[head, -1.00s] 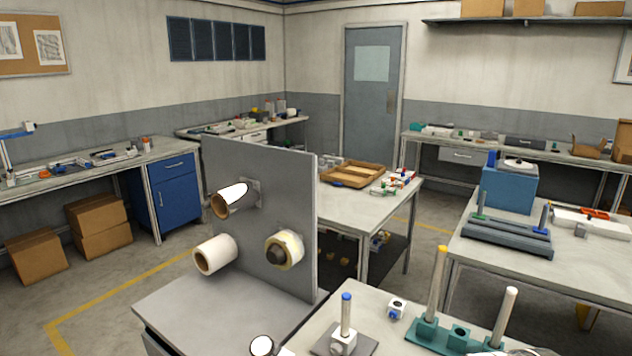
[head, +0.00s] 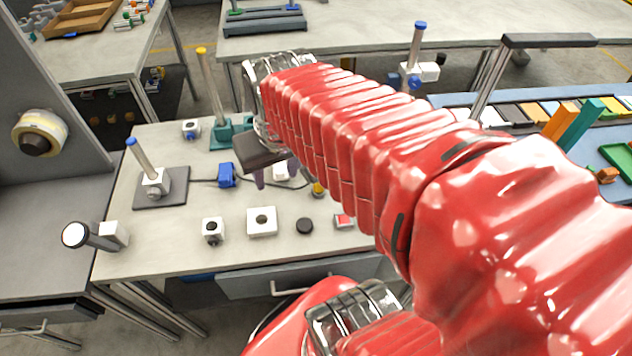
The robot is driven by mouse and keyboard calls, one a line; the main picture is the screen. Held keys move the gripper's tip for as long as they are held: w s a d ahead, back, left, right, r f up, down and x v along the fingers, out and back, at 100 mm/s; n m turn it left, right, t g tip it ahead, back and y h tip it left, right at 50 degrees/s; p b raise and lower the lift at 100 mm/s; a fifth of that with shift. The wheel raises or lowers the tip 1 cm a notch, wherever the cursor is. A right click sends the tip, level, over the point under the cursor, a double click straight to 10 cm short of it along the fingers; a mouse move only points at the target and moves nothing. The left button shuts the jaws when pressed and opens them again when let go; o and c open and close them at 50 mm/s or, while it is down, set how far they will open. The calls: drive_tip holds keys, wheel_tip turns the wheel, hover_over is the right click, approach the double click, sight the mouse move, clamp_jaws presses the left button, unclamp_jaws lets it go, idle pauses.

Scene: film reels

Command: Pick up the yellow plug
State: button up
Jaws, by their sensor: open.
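A small yellow piece (head: 318,189), which looks like the yellow plug, lies on the grey workbench (head: 180,240) right beside my red arm, partly hidden by it. A dark cable runs close to it. My gripper (head: 276,178) is above the bench, to the left of the yellow piece and apart from it. Its two purplish fingers point down and are open, with nothing seen between them.
A blue block (head: 227,175) lies left of my gripper. White blocks (head: 262,221), a black disc (head: 304,226) and a red-and-white block (head: 344,221) lie nearer. A blue-topped post (head: 141,155) and a yellow-topped post (head: 210,85) stand up as obstacles.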

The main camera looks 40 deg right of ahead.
drive_tip(key=d+f+n+g, duration=0.1)
drive_tip(key=d+f+g, duration=0.15)
drive_tip(key=d, duration=0.55)
drive_tip(key=n+y, duration=0.2)
drive_tip(key=n, duration=0.2)
hover_over(318, 186)
drive_tip(key=s+d, duration=0.2)
wheel_tip(318, 186, down, 3)
drive_tip(key=n, duration=0.3)
drive_tip(key=w+n, duration=0.1)
drive_tip(key=n, duration=0.5)
drive_tip(key=shift+w+d+r, duration=0.3)
drive_tip(key=shift+w+d, duration=0.1)
drive_tip(key=shift+w+a+f, duration=0.1)
drive_tip(key=shift+a+f, duration=0.05)
drive_tip(key=shift+f, duration=1.3)
drive_tip(key=shift+w+a+f, duration=0.15)
drive_tip(key=shift+f, duration=1.25)
drive_tip(key=shift+w+a+f, duration=0.1)
drive_tip(key=shift+a+f, duration=0.05)
drive_tip(key=shift+f, duration=1.3)
